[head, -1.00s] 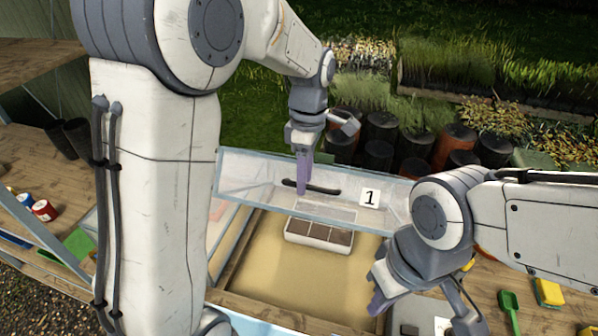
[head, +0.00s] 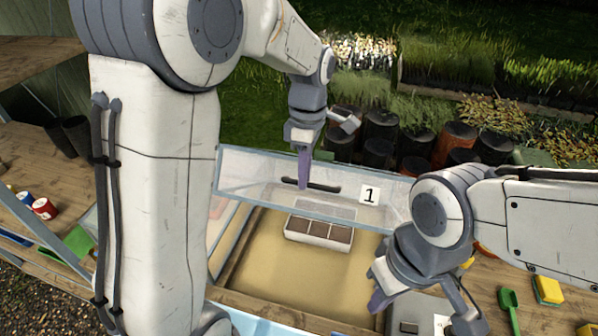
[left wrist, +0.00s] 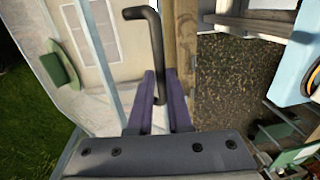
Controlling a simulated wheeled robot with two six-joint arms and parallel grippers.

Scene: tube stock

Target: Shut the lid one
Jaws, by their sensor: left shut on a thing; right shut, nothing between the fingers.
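Lid one is a clear framed panel (head: 245,172) with a white card marked 1 (head: 370,195). It stands raised and tilted at the far side of a wooden frame box (head: 275,285), so the box is open. My left gripper (head: 303,184) is shut on the lid's dark bar handle (head: 325,188). In the left wrist view the handle (left wrist: 155,40) passes between its purple fingers (left wrist: 160,95). My right gripper (head: 375,298) is shut and empty, low over the box's right side, apart from the lid.
A white planter tray with dark soil cells (head: 318,233) sits inside the box. Dark and rust-coloured pots (head: 412,145) stand behind the lid. A green trowel (head: 509,305) and yellow sponge (head: 548,289) lie at right. Red and blue tins (head: 44,209) stand at left.

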